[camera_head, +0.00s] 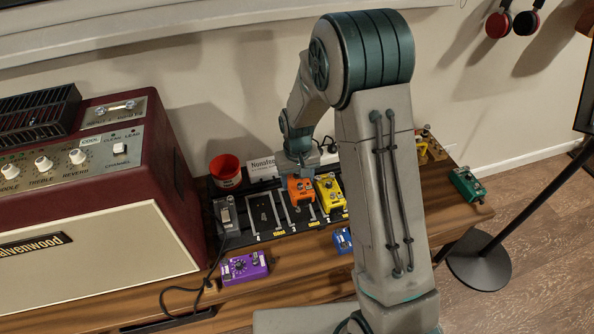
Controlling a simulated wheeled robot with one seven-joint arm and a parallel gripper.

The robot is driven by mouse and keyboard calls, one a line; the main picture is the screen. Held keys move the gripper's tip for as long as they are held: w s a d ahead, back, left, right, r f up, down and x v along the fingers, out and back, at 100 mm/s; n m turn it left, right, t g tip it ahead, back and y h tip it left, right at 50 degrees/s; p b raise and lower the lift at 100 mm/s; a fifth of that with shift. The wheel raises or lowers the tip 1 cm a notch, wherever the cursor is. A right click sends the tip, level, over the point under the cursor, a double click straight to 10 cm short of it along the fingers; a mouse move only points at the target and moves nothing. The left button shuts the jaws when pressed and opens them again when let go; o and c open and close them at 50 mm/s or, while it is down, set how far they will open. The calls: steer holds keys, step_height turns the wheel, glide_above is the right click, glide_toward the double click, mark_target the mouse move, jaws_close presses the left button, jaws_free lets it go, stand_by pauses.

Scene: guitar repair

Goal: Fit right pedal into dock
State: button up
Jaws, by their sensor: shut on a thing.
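My gripper (301,168) points down over the black dock board (240,240) and is shut on the orange pedal (300,190), holding it from above. The orange pedal is over or in a slot beside the yellow pedal (331,194); I cannot tell whether it is seated. The yellow pedal is in the dock to its right. An empty slot (263,213) with grey rails and a yellow number tag is to its left. A grey pedal (227,214) is at the dock's left end. My arm hides the dock's right end.
A purple pedal (245,267) and a partly hidden blue pedal (342,240) lie on the wooden bench in front. A green pedal (467,185) is at the bench's right end. The red amplifier (160,185) stands close on the left. A red cup (226,170) and white sign (262,167) stand behind.

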steer(key=shift+s+a+f+b, duration=0.1)
steer(key=shift+a+f+b, duration=0.1)
steer(key=shift+f+b, duration=0.25)
steer(key=shift+a+f+b, duration=0.15)
steer(key=shift+f+b, duration=0.05)
steer(key=shift+f, duration=0.45)
steer(key=shift+f+b, duration=1.4)
steer(key=shift+f, duration=0.6)
steer(key=shift+d+f+b, duration=0.1)
steer(key=shift+f+b, duration=0.4)
steer(key=shift+f, duration=0.1)
steer(key=o, duration=1.7)
steer(key=shift+r, duration=0.1)
steer(key=shift+r+p, duration=2.8)
steer(key=shift+r, duration=1.1)
